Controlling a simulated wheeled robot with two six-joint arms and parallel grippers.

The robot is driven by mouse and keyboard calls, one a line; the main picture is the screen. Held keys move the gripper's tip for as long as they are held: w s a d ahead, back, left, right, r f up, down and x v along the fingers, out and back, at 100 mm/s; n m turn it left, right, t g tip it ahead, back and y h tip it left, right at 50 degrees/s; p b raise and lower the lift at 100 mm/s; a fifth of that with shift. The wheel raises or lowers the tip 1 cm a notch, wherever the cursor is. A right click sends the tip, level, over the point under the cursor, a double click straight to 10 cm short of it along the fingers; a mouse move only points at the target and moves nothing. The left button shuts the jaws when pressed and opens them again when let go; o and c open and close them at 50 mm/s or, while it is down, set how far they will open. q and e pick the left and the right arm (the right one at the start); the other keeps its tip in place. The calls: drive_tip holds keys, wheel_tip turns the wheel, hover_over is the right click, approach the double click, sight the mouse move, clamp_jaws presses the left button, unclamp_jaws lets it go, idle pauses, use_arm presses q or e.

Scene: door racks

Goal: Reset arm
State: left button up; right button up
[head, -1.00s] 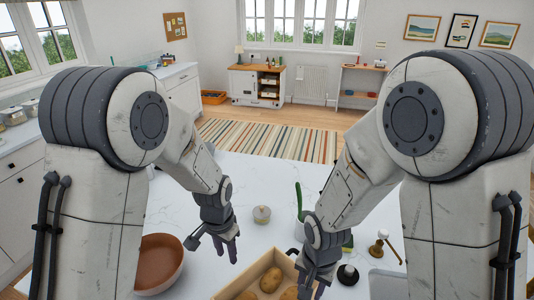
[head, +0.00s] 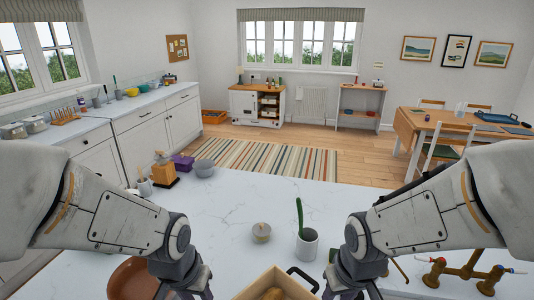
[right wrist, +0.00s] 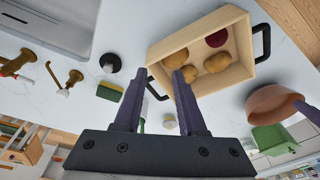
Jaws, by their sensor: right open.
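My left gripper (head: 188,288) hangs down at the bottom of the head view, between the brown bowl (head: 128,280) and the wooden crate (head: 252,285). Its fingertips are cut off by the frame edge. My right gripper (right wrist: 157,88) is open and empty in the right wrist view, its two fingers apart. In that view the crate (right wrist: 168,48) lies beyond the fingertips, with several potatoes (right wrist: 217,62) and a dark red round item (right wrist: 216,38) inside. In the head view the right gripper is at the bottom, right of the crate.
A white pot with a green-handled tool (head: 308,245) and a small lidded jar (head: 261,232) stand on the white counter. Brass taps (head: 465,270) are at the right. A wooden block (head: 163,173) and grey bowl (head: 204,168) stand at the counter's left.

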use_arm(q)
drive_tip(key=s+d+f+m+g+b, duration=0.1)
drive_tip(key=s+d+f+m+b, duration=0.1)
drive_tip(key=s+d+b, duration=0.1)
drive_tip(key=s+d+f+m+g+b, duration=0.1)
drive_tip(key=s+d+f+m+b, duration=0.1)
drive_tip(key=s, duration=0.6)
drive_tip(key=d+m+b, duration=0.1)
drive_tip(key=d+b, duration=0.1)
drive_tip(key=d, duration=0.1)
drive_tip(key=shift+s+d+m, duration=0.15)
drive_tip(key=shift+d+m, duration=0.15)
drive_tip(key=shift+d, duration=0.1)
use_arm(e)
drive_tip(key=s+a+f+n+g, duration=0.2)
drive_tip(key=s+a+f+n, duration=0.2)
drive_tip(key=s+a, duration=0.5)
drive_tip(key=shift+s+n, duration=0.7)
drive_tip(key=shift+s, duration=0.5)
